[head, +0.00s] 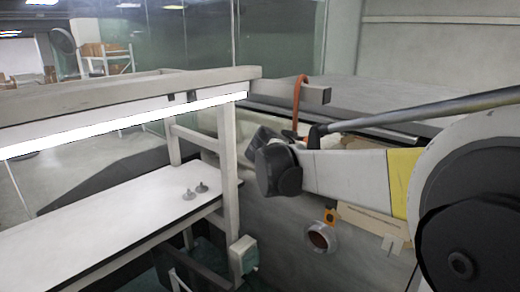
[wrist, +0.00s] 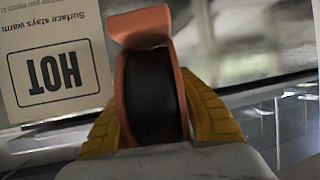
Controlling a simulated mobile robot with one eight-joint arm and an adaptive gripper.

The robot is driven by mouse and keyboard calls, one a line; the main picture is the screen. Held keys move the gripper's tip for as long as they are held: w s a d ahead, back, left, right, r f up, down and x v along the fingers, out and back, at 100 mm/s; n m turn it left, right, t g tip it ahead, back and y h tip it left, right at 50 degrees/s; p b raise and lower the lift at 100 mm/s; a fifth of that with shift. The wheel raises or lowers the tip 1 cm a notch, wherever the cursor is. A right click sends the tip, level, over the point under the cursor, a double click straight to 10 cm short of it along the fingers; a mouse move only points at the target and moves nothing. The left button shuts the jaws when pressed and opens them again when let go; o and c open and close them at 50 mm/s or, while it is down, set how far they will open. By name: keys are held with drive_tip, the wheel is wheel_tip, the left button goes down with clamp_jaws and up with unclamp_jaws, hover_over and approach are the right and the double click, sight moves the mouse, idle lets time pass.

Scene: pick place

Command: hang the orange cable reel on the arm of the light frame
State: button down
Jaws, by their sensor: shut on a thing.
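The orange cable reel (wrist: 178,75), with a dark cable winding between its orange sides, is between the yellow fingers of my gripper (wrist: 155,115). My gripper is shut on it. In the head view the reel shows as a thin curved orange strip (head: 297,108) with its lower part hidden by my wrist. The light frame (head: 228,150) is pale, with a lit tube under its top beam. Its short arm (head: 314,94) sticks out to the right. The strip crosses in front of this arm and its top curves over above it. I cannot tell whether it rests on the arm.
A tape roll (head: 321,238) and an orange tag (head: 330,216) are below my arm. A "HOT" sign (wrist: 52,65) stands close to the reel's left in the wrist view.

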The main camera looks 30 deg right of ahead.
drive_tip(key=c, duration=0.9)
unclamp_jaws()
drive_tip(key=shift+c, duration=0.2)
drive_tip(key=shift+a, duration=0.1)
